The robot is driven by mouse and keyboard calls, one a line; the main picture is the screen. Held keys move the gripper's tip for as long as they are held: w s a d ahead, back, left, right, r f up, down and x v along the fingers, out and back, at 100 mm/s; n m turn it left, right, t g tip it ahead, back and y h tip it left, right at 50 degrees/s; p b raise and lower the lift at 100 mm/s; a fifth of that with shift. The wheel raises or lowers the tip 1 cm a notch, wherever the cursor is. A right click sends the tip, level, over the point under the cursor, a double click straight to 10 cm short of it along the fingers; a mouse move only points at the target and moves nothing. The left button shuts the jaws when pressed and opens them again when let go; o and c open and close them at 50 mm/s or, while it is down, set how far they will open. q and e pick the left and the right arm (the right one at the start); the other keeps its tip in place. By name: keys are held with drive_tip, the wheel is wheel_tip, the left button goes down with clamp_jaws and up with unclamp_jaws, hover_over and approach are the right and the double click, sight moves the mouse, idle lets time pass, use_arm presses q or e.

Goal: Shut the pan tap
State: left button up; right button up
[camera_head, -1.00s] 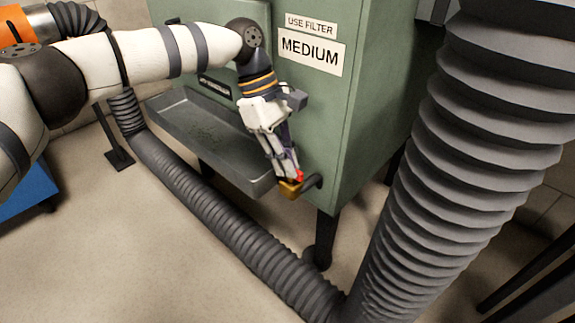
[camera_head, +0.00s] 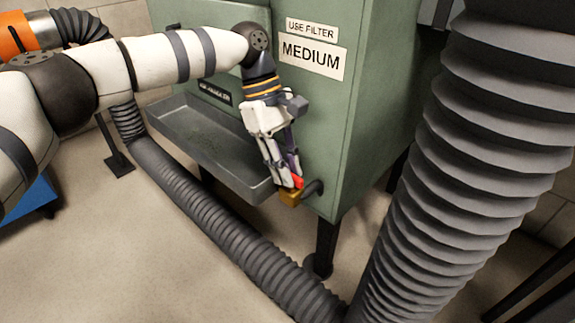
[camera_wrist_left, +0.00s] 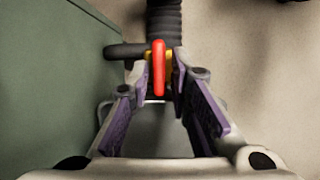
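The tap has a red handle (camera_wrist_left: 159,68) on a brass body (camera_head: 290,198). It sits on a dark pipe (camera_head: 314,188) from the green cabinet, just right of the grey metal pan (camera_head: 262,190). My left gripper (camera_head: 283,182) reaches down to the tap from above. In the left wrist view its two purple-padded fingers (camera_wrist_left: 157,72) stand on either side of the red handle, apart, with visible gaps. The handle's long side runs up and down that picture. In the head view the fingers partly hide the handle. My right gripper is in neither view.
The green cabinet (camera_head: 350,130) with a "MEDIUM" label (camera_head: 311,56) stands close beside the gripper. A ribbed duct (camera_head: 230,230) runs along the floor below the pan. A thick grey duct (camera_head: 455,170) rises at the right. Floor at front left is bare.

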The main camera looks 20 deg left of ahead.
use_arm(q)
drive_tip(key=shift+r, duration=0.1)
drive_tip(key=v, duration=1.2)
